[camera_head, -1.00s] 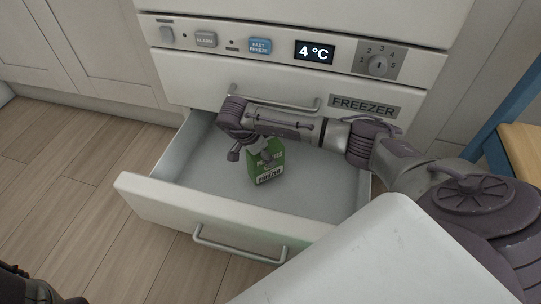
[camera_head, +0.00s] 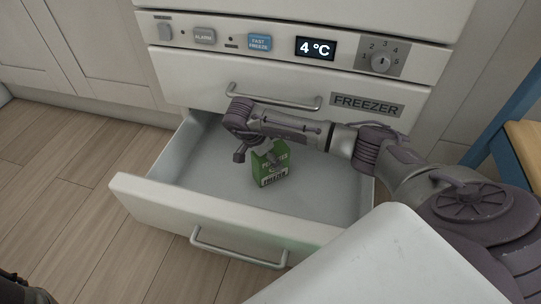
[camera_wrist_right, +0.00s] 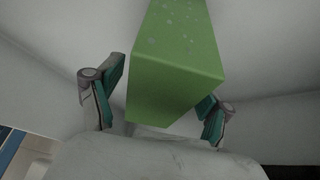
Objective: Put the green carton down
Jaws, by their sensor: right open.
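The green carton (camera_head: 269,168) stands on the floor of the open freezer drawer (camera_head: 215,172), with its labelled face toward the head camera. My right gripper (camera_head: 254,155) is right at the carton's top, partly in front of it. In the right wrist view the carton (camera_wrist_right: 178,65) lies between the two teal-padded fingers of the right gripper (camera_wrist_right: 160,105). The fingers are spread, with gaps visible beside the carton. My left gripper is not in view; only a dark part of mine shows at the bottom left edge.
A drawer handle (camera_head: 238,251) is on the drawer's front. Another handle (camera_head: 272,98) and the control panel (camera_head: 250,42) are above the arm. The drawer floor around the carton is clear. A blue and wood stool (camera_head: 500,130) stands at the right.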

